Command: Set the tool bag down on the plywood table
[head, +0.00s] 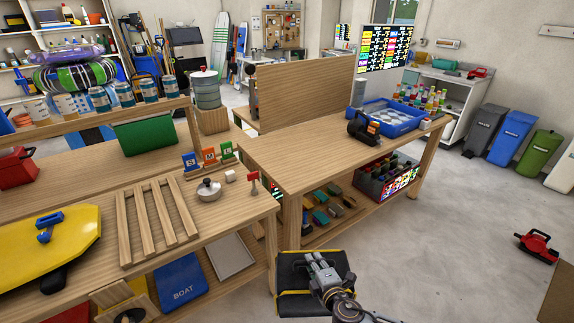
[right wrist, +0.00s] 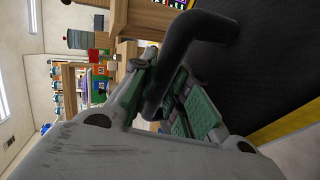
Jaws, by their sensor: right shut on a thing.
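The tool bag (head: 293,268), black with yellow edging, hangs low in front of the benches, near the bottom of the head view. My right gripper (head: 322,268) is shut on it, over its top side. In the right wrist view the fingers close around a black bar-like handle (right wrist: 165,75), and the bag's dark side (right wrist: 255,60) fills the right. The plywood table (head: 290,150) stands beyond the bag, its top higher than the bag, with an upright wooden panel at its back. My left gripper is not in view.
A blue crate (head: 375,127) and a black tool (head: 363,128) occupy the table's right end; its front left top is bare. The left bench holds slats (head: 158,222), a pot lid (head: 208,190) and a yellow board (head: 45,245). Floor at right is open, with a red tool (head: 537,245).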

